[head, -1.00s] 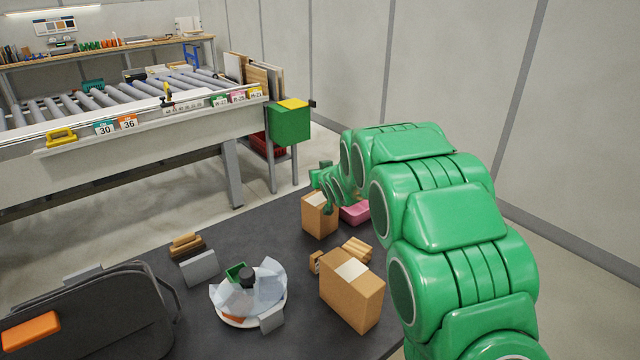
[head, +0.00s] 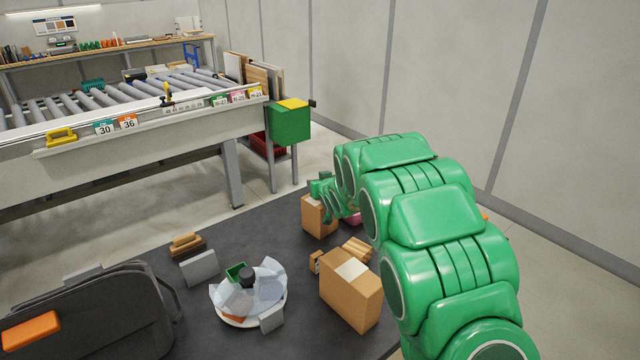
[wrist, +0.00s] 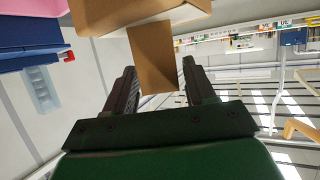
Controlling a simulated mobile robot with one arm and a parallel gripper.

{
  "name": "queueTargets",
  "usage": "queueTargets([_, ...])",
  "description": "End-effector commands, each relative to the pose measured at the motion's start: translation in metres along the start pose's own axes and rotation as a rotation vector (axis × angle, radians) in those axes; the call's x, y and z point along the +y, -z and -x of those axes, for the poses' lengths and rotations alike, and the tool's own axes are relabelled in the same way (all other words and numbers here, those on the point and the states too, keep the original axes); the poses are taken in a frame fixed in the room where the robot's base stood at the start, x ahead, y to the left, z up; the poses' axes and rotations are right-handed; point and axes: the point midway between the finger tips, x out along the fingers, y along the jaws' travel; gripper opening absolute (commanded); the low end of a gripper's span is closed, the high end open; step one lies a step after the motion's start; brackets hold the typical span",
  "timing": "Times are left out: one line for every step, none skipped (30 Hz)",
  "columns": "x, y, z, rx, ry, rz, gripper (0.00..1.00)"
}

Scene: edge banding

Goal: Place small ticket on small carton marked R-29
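A small brown carton (head: 316,219) stands on the dark mat at the far side. A larger brown carton (head: 352,297) with a pale patch on top stands nearer. No R-29 marking is readable on either. My gripper (head: 320,188) is just above and beside the small carton, partly covering its top. In the wrist view my gripper (wrist: 158,66) has its two dark fingers apart, with a flat brown piece (wrist: 153,55) showing between them. I cannot tell whether it is held or lies beyond the fingers. A brown carton (wrist: 135,12) is at the top edge. No ticket is clearly identifiable.
A roller conveyor (head: 130,140) stands behind. The mat between dish and small carton is mostly clear.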

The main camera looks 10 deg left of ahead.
Motion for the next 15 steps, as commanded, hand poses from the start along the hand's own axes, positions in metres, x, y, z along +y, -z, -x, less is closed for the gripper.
queueTargets([0.0,0.0,0.0,0.0,0.0,0.0,0.63])
queueTargets([0.0,0.0002,0.0001,0.0,0.0,0.0,0.67])
queueTargets([0.0,0.0003,0.0,0.0,0.0,0.0,0.67])
queueTargets([0.0,0.0003,0.0,0.0,0.0,0.0,0.67])
queueTargets([0.0,0.0003,0.0,0.0,0.0,0.0,0.67])
queueTargets([0.0,0.0002,0.0001,0.0,0.0,0.0,0.67])
queueTargets([0.0,0.0002,0.0001,0.0,0.0,0.0,0.67])
queueTargets([0.0,0.0003,0.0,0.0,0.0,0.0,0.67])
queueTargets([0.0,0.0004,0.0001,0.0,0.0,0.0,0.67])
queueTargets([-0.0001,0.0007,0.0002,0.001,0.0,0.0,0.67])
queueTargets([-0.0001,0.0013,0.0005,0.001,0.0,0.0,0.67])
queueTargets([0.0,0.0028,0.0011,0.001,0.0,0.0,0.67])
queueTargets([0.0,0.0037,0.0019,0.002,0.0,-0.001,0.67])
queueTargets([0.0,0.0034,0.0032,0.001,0.0,-0.001,0.67])
queueTargets([0.0,0.0036,0.0054,0.001,0.0,-0.001,0.67])
